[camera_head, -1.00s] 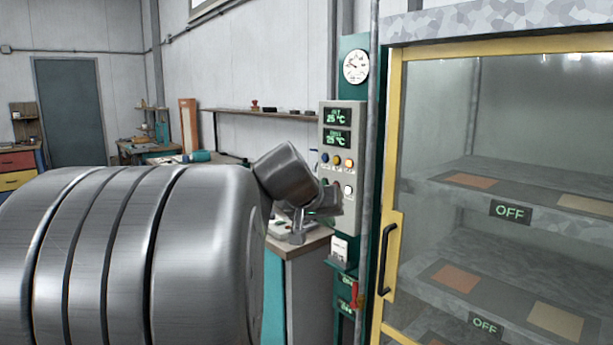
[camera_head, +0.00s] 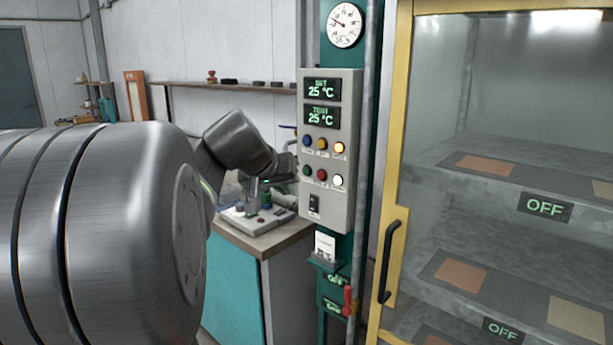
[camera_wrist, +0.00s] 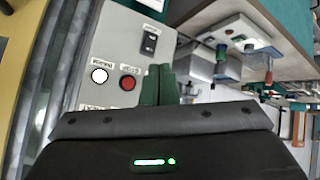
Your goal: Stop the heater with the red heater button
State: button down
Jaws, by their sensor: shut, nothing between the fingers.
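The red heater button (camera_head: 321,174) is in the lower row of the grey control panel (camera_head: 345,215), between a green button (camera_head: 307,169) and a white button (camera_head: 337,180). My gripper (camera_head: 284,168) is at the panel's left edge in the head view, with its fingers hard to make out. In the wrist view, the red button (camera_wrist: 127,83) is just left of my green fingertips (camera_wrist: 159,84), which are together with nothing held. The white button (camera_wrist: 99,75) is further left. The green button is not visible there. I cannot tell whether the fingertips touch the panel.
Blue, yellow and orange buttons (camera_head: 322,144) form the upper row; the displays (camera_head: 322,102) both read 25 °C. A black switch (camera_head: 314,205) sits below. A glass-door cabinet (camera_head: 400,170) with OFF signs stands right. A workbench (camera_head: 262,240) is behind my arm.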

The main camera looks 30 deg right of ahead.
aim_at(321, 175)
jog(key=shift+w+d+p, duration=0.55)
jog(key=shift+d+p, duration=0.1)
jog(key=shift+d, duration=0.7)
jog(key=shift+w+d+p, duration=0.6)
jog(key=shift+d+p, duration=0.1)
jog(key=shift+d, duration=0.65)
jog(key=shift+w+d+p, duration=0.55)
jog(key=shift+d+p, duration=0.1)
jog(key=shift+d, duration=0.7)
jog(key=shift+d, duration=0.1)
jog(key=shift+w+d, duration=0.15)
jog(key=shift+d, duration=0.15)
jog(key=shift+w+d, duration=0.15)
jog(key=shift+d, duration=0.25)
jog(key=shift+a, duration=0.1)
jog(key=shift+s+a+b, duration=0.3)
jog(key=shift+s+a, duration=0.05)
jog(key=shift+a, duration=0.35)
